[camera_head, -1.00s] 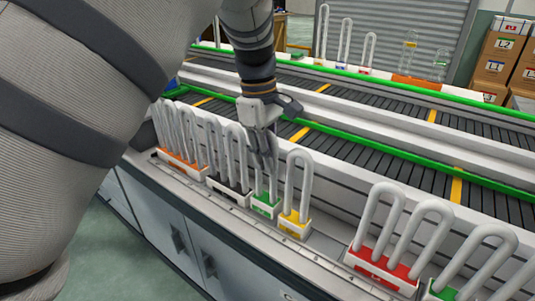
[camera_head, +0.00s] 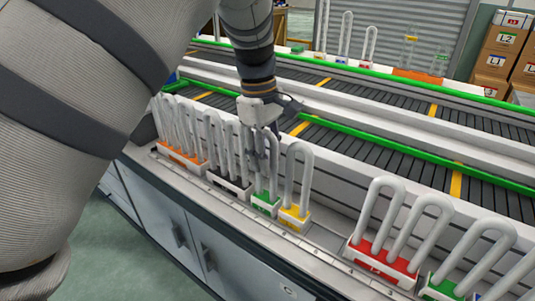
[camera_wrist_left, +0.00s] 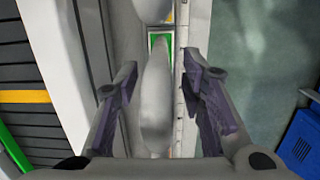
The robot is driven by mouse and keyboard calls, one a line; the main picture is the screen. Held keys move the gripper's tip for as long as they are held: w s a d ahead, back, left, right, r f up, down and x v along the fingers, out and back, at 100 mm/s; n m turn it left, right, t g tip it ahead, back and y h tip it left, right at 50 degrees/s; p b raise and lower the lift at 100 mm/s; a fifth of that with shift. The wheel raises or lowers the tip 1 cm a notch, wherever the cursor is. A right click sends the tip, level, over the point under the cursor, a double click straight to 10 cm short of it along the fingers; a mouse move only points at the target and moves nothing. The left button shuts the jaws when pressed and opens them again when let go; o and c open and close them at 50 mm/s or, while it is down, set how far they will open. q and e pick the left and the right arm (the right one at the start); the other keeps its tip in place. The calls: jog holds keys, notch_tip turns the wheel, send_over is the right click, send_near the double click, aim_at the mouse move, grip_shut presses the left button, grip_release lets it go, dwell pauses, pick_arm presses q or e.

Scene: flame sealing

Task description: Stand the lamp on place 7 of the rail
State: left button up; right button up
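Upright white U-shaped lamps stand in coloured bases along the rail (camera_head: 325,240) on the near bench. My left gripper (camera_head: 262,150) is at the single lamp with the green base (camera_head: 265,202), from above, and hides part of its tube. In the left wrist view, the two fingers (camera_wrist_left: 160,98) stand apart on either side of this lamp's white tube (camera_wrist_left: 156,105), with gaps at both sides. A single lamp with a yellow base (camera_head: 294,218) stands close to its right. My right gripper is not in view.
Lamps on a black base (camera_head: 229,188) and an orange base (camera_head: 182,158) stand to the left. A red-based group (camera_head: 381,265) stands to the right, past a free stretch of rail. A conveyor (camera_head: 400,160) runs behind. Boxes (camera_head: 495,62) are stacked at the back right.

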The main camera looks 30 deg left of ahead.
pick_arm(q)
jog(key=r, duration=0.4)
jog(key=a+r, duration=0.1)
jog(key=r, duration=0.7)
jog(key=shift+a, duration=0.2)
notch_tip(320, 180, up, 9)
dwell(0.9)
dwell(0.4)
